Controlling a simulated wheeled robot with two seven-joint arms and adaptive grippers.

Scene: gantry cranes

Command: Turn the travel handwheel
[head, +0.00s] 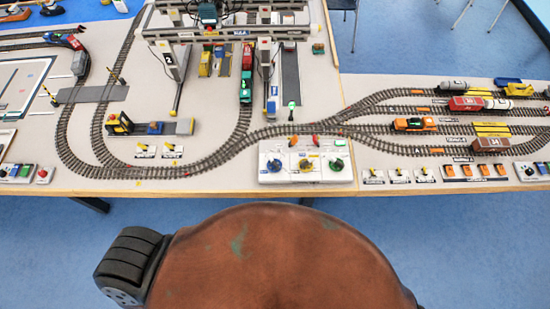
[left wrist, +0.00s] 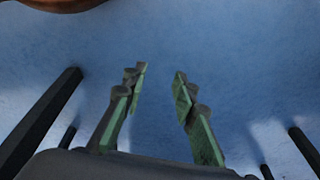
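A white control box (head: 305,178) stands at the near edge of the layout table. On its top are three star-shaped handwheels: a blue one (head: 275,165), a yellow one (head: 306,165) and a green one (head: 337,164). Their labels are too small to read, so I cannot tell which is the travel handwheel. The gantry crane (head: 228,33) stands behind over the tracks. My left gripper (left wrist: 160,75) is open and empty above the blue floor in the left wrist view, away from the box. My right gripper is not in view.
Model railway tracks (head: 205,158) curve close behind the box, with several wagons and vehicles. Small yellow levers (head: 173,151) stand left of the box and more (head: 398,174) to its right. The wooden table edge (head: 200,193) runs in front; blue floor lies below.

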